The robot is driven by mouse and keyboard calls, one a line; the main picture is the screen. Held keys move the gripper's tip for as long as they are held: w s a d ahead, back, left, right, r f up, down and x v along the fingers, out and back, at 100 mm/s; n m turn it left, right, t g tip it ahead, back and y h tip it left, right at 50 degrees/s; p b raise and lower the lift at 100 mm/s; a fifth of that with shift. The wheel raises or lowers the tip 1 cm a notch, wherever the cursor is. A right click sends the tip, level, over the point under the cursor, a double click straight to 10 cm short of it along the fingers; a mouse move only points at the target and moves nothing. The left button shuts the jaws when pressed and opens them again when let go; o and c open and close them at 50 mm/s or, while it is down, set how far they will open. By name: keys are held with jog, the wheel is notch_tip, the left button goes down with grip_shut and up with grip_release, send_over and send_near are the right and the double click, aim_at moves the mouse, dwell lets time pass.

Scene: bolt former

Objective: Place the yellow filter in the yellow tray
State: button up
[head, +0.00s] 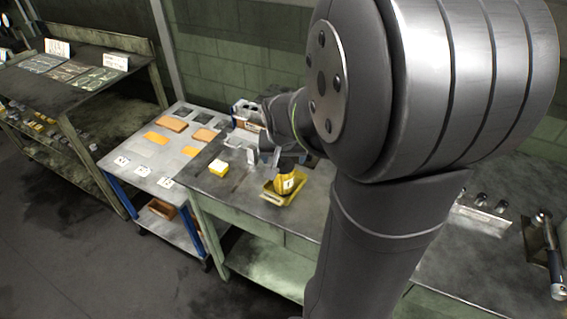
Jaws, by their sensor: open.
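The yellow filter (285,184) is a small yellow cylinder with a white label. It stands upright, within the outline of the yellow tray (270,199), towards the tray's right side. Whether its base rests on the tray floor is too small to tell. The tray lies on the dark workbench top. My gripper (283,160) is open just above the filter, at the end of my arm. The fingertips are small and partly dark, so I cannot see whether they touch the filter's top.
A rack of metal parts (480,220) and a tool (551,262) lie at right. My arm hides the bench's middle.

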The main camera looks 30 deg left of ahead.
aim_at(284, 165)
jog(key=shift+v, duration=2.55)
jog(key=x, duration=1.2)
jog(key=shift+f, duration=0.15)
